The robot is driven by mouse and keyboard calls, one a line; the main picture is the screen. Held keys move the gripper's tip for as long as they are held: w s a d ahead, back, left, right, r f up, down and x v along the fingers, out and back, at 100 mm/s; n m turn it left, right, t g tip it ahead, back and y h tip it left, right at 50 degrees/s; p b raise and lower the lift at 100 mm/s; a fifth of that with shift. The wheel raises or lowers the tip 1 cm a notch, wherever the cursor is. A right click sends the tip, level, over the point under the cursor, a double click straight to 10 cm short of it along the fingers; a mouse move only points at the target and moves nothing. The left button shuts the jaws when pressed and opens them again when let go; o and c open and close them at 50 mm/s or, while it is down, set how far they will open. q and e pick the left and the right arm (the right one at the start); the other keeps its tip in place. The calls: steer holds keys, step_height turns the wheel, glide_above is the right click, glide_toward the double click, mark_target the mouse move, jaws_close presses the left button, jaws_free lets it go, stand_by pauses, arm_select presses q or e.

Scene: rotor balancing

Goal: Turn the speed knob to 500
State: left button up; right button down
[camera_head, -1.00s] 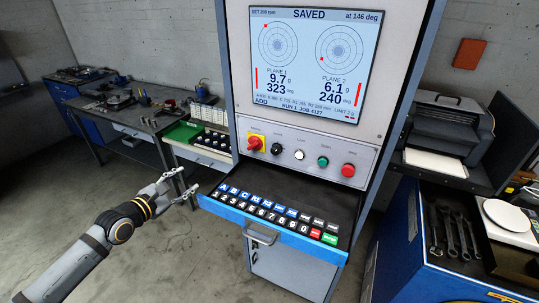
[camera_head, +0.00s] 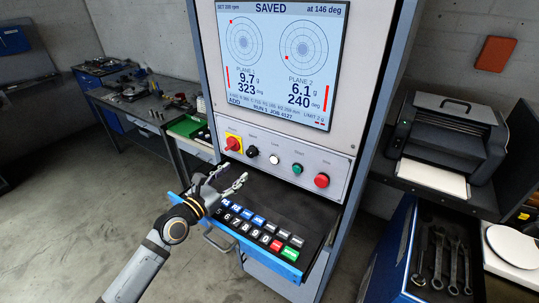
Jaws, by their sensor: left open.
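The control panel (camera_head: 285,165) carries a black knob (camera_head: 252,151), second from the left, which I take as the speed knob; its small label is hard to read. My left gripper (camera_head: 235,172) is open and empty, just below and left of the black knob, over the keypad drawer. Its fingers point up and right, and appear apart from the knob. The screen (camera_head: 284,66) shows "SAVED", "at 146 deg" and a small SET rpm line whose number I cannot read surely. My right gripper is out of view.
The red-on-yellow switch (camera_head: 234,144) sits left of the knob; white (camera_head: 274,158), green (camera_head: 297,169) and red (camera_head: 321,180) buttons sit right. The keypad (camera_head: 262,228) juts out below, partly behind my arm. A printer (camera_head: 443,140) stands at right.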

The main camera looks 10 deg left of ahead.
mark_target(249, 155)
arm_select(q)
steer(key=x, duration=0.5)
steer(key=a+x, duration=0.1)
steer(key=x, duration=0.2)
steer(key=shift+w+d, duration=0.1)
steer(key=shift+w, duration=0.65)
steer(key=c, duration=0.5)
jaws_close()
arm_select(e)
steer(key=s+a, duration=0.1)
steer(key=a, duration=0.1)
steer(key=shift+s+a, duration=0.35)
